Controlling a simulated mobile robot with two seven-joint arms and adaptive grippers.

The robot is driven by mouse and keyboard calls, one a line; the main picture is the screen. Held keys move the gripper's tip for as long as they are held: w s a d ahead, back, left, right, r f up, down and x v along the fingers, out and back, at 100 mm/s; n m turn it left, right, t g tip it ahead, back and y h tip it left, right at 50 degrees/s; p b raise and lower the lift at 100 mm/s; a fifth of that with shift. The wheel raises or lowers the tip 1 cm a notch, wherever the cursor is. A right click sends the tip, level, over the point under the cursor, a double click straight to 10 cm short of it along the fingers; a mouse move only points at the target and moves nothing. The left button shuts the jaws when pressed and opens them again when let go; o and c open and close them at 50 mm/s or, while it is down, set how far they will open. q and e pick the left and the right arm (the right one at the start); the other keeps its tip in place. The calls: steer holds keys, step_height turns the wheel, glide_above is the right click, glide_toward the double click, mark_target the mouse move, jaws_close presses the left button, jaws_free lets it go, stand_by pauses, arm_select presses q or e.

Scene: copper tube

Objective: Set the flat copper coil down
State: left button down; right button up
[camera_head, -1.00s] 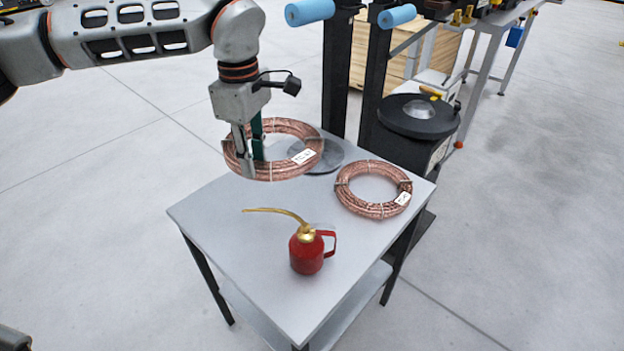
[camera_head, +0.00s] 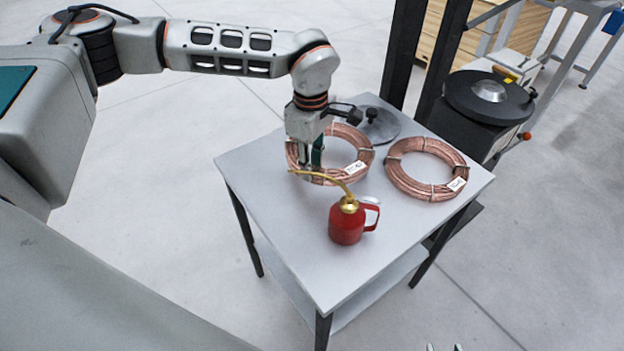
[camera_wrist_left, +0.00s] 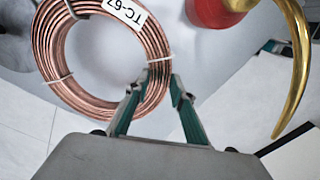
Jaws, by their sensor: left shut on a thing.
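My left gripper (camera_head: 312,165) points down at the table and is shut on the near-left rim of a flat copper coil (camera_head: 362,157). The coil lies level at the table's left side, on or just above the top; I cannot tell if it touches. In the left wrist view the gripper's green fingers (camera_wrist_left: 160,85) are at the rim of the coil (camera_wrist_left: 48,45), which carries wire ties and a white tag. Part of the rim is hidden behind the fingers and the oil can's spout. Only the tips of my right gripper (camera_head: 443,348) show at the bottom edge, apart and empty.
A second copper coil (camera_head: 392,176) lies right of the held one. A red oil can (camera_head: 346,226) stands in front, its brass spout reaching toward my left gripper. A grey disc (camera_head: 378,124) lies behind. The grey table's (camera_head: 300,262) front is clear.

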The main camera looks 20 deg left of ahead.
arm_select(q)
steer(key=shift+w+f, duration=0.1)
steer(key=shift+f, duration=2.5)
steer(key=c, duration=1.7)
jaws_free()
